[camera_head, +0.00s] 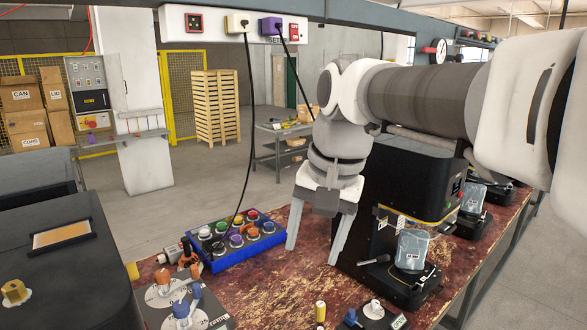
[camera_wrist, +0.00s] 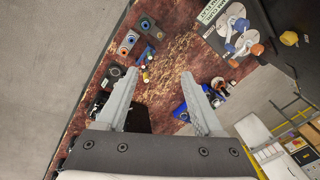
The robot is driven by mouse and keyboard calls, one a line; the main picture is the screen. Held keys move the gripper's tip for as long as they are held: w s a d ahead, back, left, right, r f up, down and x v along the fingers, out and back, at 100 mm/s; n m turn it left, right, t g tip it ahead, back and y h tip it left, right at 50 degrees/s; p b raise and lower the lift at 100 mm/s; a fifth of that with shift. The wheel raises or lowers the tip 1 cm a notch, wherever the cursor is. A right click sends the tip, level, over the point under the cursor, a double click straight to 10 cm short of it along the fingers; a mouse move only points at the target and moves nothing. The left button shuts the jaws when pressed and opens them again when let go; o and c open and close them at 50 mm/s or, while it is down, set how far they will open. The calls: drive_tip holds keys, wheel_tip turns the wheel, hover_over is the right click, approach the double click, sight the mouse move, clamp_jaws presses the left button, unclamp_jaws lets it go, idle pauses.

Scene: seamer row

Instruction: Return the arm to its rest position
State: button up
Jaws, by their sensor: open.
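My arm reaches in from the right of the head view, bent at the elbow, with the forearm hanging down. My gripper (camera_head: 313,255) points down above the worn red bench (camera_head: 270,295). Its two fingers are spread apart with nothing between them. In the wrist view my gripper (camera_wrist: 159,75) also shows open and empty, with bare red bench top (camera_wrist: 170,60) beyond the fingertips. The gripper hangs between the blue tray (camera_head: 222,262) of coloured caps and the black seamer machine (camera_head: 405,180).
A clear can or jar (camera_head: 412,250) stands in the seamer, right of my gripper. A plate with orange and blue knobs (camera_head: 180,305) lies front left. A power strip (camera_head: 235,24) hangs above with cables dropping toward the bench. A dark machine (camera_head: 60,260) fills the left.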

drive_tip(key=s+d+f+n+t+h+b, duration=0.1)
drive_tip(key=s+d+f+n+t+b, duration=0.1)
drive_tip(key=s+d+f, duration=0.8)
drive_tip(key=shift+s+d+f+n+t+h, duration=0.4)
drive_tip(key=shift+s+f+n+t, duration=0.4)
drive_tip(key=shift+s, duration=0.45)
